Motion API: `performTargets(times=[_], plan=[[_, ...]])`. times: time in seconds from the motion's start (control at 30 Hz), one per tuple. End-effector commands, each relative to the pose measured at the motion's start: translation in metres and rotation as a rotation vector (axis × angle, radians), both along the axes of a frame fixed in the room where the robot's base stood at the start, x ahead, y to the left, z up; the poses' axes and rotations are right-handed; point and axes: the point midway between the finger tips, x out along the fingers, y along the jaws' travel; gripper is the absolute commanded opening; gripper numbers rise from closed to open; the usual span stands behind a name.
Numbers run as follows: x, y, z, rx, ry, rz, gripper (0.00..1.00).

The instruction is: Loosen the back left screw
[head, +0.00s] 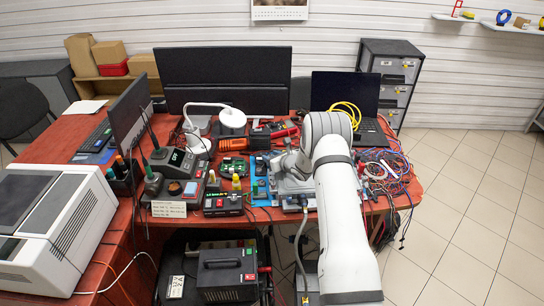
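My white arm reaches up from the lower right over the red table and bends down at its top. The grey end of the arm, with my gripper (289,164), is low over a grey metal unit (296,186) near the table's front edge. The gripper's fingers are too small and too covered to show whether they are open, or whether they touch the unit. The back left screw cannot be made out. A grey hose or cable (299,240) hangs from the front of the unit.
Tangled coloured cables (386,170) and a laptop (345,93) are to the right. A soldering station (180,163), a monitor (131,113) and a printer (62,222) crowd the left.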

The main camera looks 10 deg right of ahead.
Motion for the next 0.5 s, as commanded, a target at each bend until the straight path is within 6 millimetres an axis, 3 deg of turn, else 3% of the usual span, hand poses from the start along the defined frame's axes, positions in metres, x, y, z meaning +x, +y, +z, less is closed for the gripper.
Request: performTargets(times=[0.17, 0.5], plan=[[0.0001, -0.0003, 0.0001, 0.0, 0.0, 0.0, 0.4], [-0.0001, -0.001, 0.0003, 0.0, 0.0, -0.001, 0.13]])
